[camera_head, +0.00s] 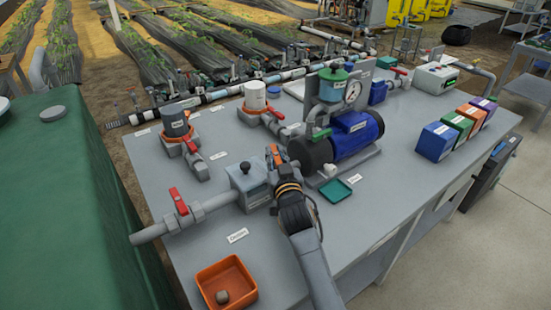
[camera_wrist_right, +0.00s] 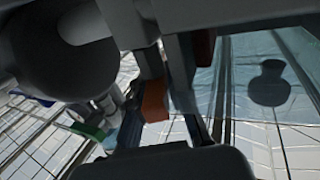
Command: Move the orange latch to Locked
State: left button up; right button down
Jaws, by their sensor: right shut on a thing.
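The orange latch (camera_head: 274,153) shows as a small orange piece just beyond the tip of my right gripper (camera_head: 280,176). It sits between the grey inlet box (camera_head: 245,179) and the black end of the blue pump. In the right wrist view an orange-red block (camera_wrist_right: 155,100) lies between the fingers of my right gripper (camera_wrist_right: 178,100). The right gripper is shut on the latch, and its fingers hide much of it. I cannot read the latch's position or a Locked mark. My left gripper is not in view.
The blue pump (camera_head: 357,133) with a gauge stands close to the right of the gripper. A red-handled valve (camera_head: 178,202) is on the pipe at left. An orange tray (camera_head: 226,284) and a green tray (camera_head: 336,191) lie on the grey bench. The bench's front right is clear.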

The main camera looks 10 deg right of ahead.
jog(key=shift+r, duration=0.2)
jog(key=c, duration=1.3)
grip_release()
jog(key=shift+f, duration=0.1)
jog(key=s, duration=1.2)
